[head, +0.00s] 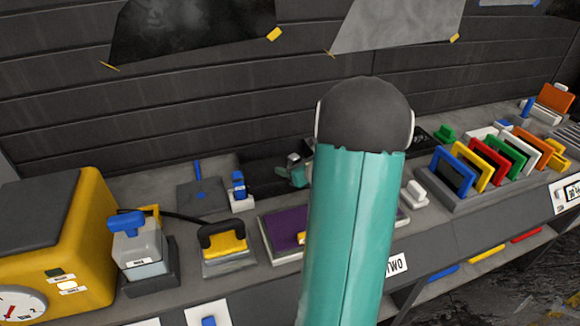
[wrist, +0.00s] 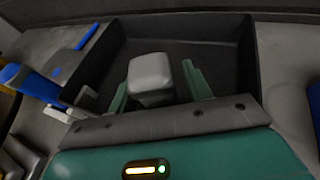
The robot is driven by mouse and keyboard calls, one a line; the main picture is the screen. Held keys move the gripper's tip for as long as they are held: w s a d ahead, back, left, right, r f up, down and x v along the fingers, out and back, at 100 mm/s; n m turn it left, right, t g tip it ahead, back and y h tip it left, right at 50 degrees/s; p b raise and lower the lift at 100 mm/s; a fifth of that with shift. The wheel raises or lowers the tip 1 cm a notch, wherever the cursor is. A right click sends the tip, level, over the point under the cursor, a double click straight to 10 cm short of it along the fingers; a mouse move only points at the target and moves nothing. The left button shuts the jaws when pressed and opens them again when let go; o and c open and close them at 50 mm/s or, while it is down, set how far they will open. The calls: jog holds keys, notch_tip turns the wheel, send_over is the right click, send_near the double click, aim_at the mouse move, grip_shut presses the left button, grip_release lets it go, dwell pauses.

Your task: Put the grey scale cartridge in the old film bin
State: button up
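A light grey block (wrist: 151,78), which I take for the grey scale cartridge, shows between the two teal fingers of my gripper (wrist: 157,80) in the wrist view. The fingers stand apart, and a dark gap shows between the block and the right finger. Behind and around them is a dark open tray (wrist: 210,45), which looks like the old film bin. I cannot tell whether the block touches its floor. In the head view my gripper (head: 297,174) is small at the dark bin (head: 268,170), beside my large teal arm link, which hides part of the bench.
A rack of coloured frames (head: 455,175) stands at the right.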

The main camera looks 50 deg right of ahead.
jog(key=shift+r, duration=0.2)
jog(key=v, duration=1.2)
dwell(1.3)
